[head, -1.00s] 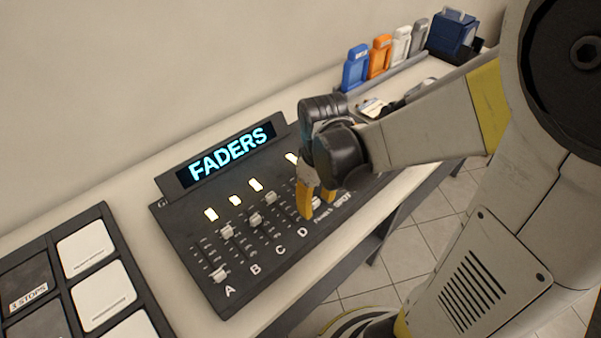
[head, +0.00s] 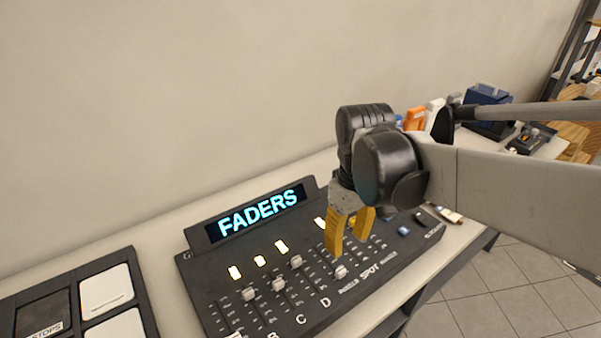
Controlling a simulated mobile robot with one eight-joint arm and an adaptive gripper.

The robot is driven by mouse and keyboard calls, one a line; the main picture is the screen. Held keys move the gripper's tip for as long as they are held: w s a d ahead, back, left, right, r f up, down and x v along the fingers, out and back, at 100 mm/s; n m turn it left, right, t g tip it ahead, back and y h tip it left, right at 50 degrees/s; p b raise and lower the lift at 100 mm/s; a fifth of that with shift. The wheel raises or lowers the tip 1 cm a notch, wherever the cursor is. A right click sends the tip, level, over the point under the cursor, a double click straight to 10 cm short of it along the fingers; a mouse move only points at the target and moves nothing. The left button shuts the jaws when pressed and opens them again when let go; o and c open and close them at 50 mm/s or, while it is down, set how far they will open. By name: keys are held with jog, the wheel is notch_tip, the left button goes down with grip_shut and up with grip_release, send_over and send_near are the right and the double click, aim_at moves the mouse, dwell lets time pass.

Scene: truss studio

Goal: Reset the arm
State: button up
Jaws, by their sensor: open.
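My gripper (head: 348,243) has two yellow fingers. They are apart with nothing between them. It hangs pointing down over the right part of the black fader console (head: 223,305), above the slider by letter D; I cannot tell whether the fingertips touch the console. My arm comes in from the right edge of the head view. The console has a lit "FADERS" display (head: 258,213), several grey slider knobs and glowing white lamps.
A dark panel with large white pads (head: 107,290) lies at the left. Behind my arm stand an orange item (head: 415,118), a white item (head: 434,114) and a dark blue box (head: 487,95). A plain wall is behind the table. Tiled floor (head: 480,287) shows at the right.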

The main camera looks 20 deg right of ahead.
jog(key=shift+r, duration=0.35)
jog(key=s+a+m+t, duration=0.1)
jog(key=t, duration=0.1)
jog(key=s+a+m+t, duration=0.1)
jog(key=t, duration=0.1)
jog(key=a+r+m+t, duration=0.1)
jog(key=t, duration=0.2)
jog(key=shift+s+a+r+m, duration=0.1)
jog(key=shift+s+m, duration=0.2)
jog(key=shift+s, duration=0.1)
dwell(2.7)
